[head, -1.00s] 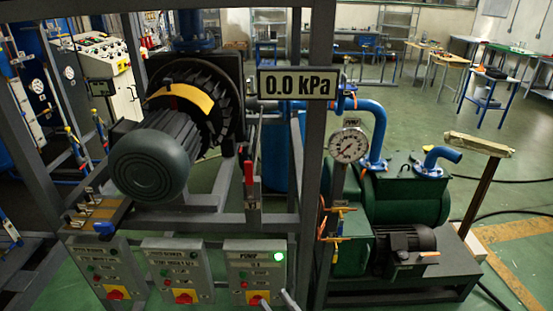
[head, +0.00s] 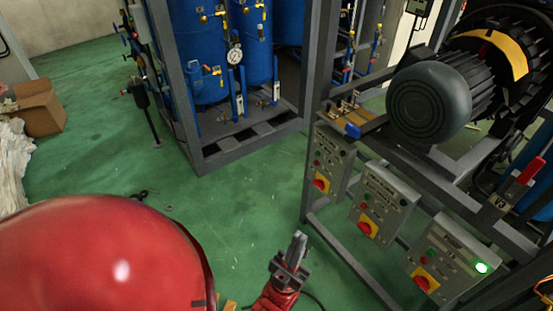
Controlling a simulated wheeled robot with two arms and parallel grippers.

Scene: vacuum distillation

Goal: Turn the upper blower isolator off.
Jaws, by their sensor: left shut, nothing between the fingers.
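Three grey control boxes hang on the frame at the right, each with a red knob on a yellow plate: the left box's isolator (head: 320,185), the middle box's isolator (head: 367,228) and the right box's isolator (head: 425,282). The box labels are too small to read now, so I cannot tell which isolator is the upper blower's. The right box has a lit green lamp (head: 482,268). My left gripper (head: 298,242) is shut and empty, below and left of the boxes, apart from them. My right gripper is not in view.
A dark blower motor (head: 430,102) sits on the grey frame (head: 352,268) above the boxes. A red-handled valve (head: 526,172) is at the right. Blue tanks (head: 200,60) stand behind. The green floor (head: 235,185) left of the boxes is mostly clear.

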